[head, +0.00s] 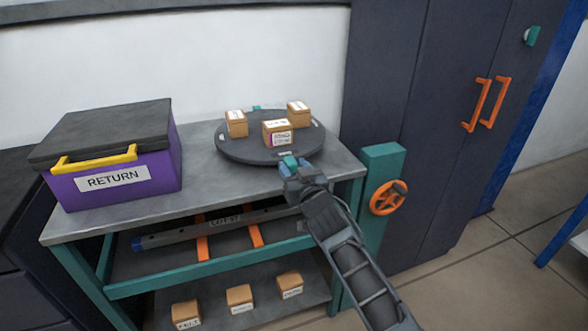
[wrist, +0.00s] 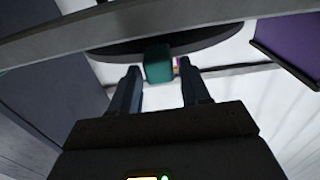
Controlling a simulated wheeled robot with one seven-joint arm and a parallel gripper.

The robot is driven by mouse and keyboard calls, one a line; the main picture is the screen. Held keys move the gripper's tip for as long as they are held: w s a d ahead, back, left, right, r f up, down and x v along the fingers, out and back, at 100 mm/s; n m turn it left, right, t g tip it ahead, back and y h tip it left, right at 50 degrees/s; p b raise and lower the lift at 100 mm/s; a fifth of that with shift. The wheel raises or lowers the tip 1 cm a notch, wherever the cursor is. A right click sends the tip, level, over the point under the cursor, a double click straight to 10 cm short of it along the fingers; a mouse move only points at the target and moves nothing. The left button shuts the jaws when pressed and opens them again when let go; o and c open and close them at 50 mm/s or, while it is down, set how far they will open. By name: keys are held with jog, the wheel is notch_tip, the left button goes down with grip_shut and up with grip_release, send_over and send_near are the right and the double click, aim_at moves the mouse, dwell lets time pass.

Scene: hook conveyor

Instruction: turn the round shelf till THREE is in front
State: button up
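The round shelf (head: 236,151) is a dark grey disc on the grey bench top, and its underside shows in the wrist view (wrist: 200,47). It carries three small brown boxes: one at the left (head: 236,124), one at the back right (head: 298,114) and one at the front (head: 277,133) with a purple patch. Their labels are too small to read. A teal block (head: 289,161) sits at the disc's front edge; it also shows in the wrist view (wrist: 158,64). My gripper (head: 292,168) is open there. The block lies at the fingertips, with gaps on both sides.
A purple RETURN box (head: 160,160) with a dark lid stands left on the bench (head: 205,190). A teal post with an orange handwheel (head: 388,198) stands at the right. Dark cabinets with orange handles (head: 488,103) are behind it. Boxes (head: 240,299) sit on the bottom shelf.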

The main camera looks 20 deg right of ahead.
grip_shut()
jog(key=shift+f+b, duration=0.1)
jog(key=shift+b, duration=0.2)
